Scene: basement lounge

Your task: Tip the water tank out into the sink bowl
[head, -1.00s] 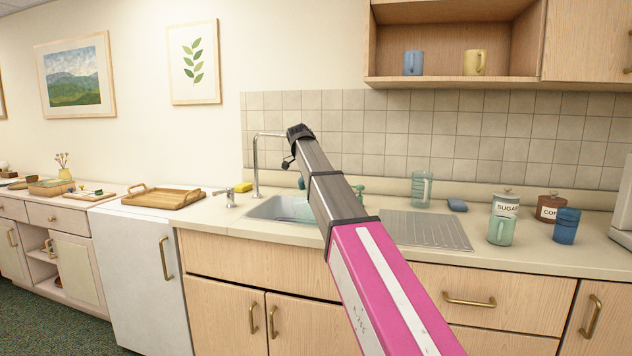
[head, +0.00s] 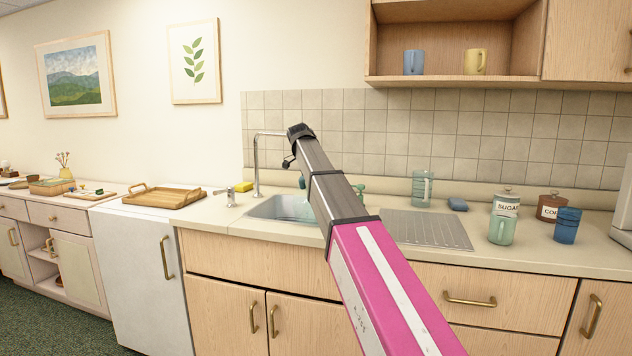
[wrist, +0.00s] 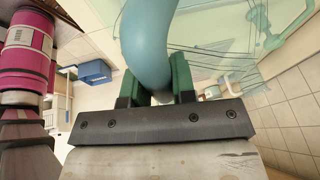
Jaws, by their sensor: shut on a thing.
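The sink bowl (head: 262,213) is a steel basin set in the counter, partly covered by my arm in the head view. My gripper (wrist: 157,80) shows in the wrist view, its green fingers shut on a thick blue curved handle (wrist: 150,40). This handle appears to belong to the water tank (wrist: 215,35), a clear greenish body filling the upper right of the wrist view.
A tall tap (head: 257,165) stands behind the sink. The ribbed drainboard (head: 430,232) to its right is clear. A wooden tray (head: 165,197) lies at left.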

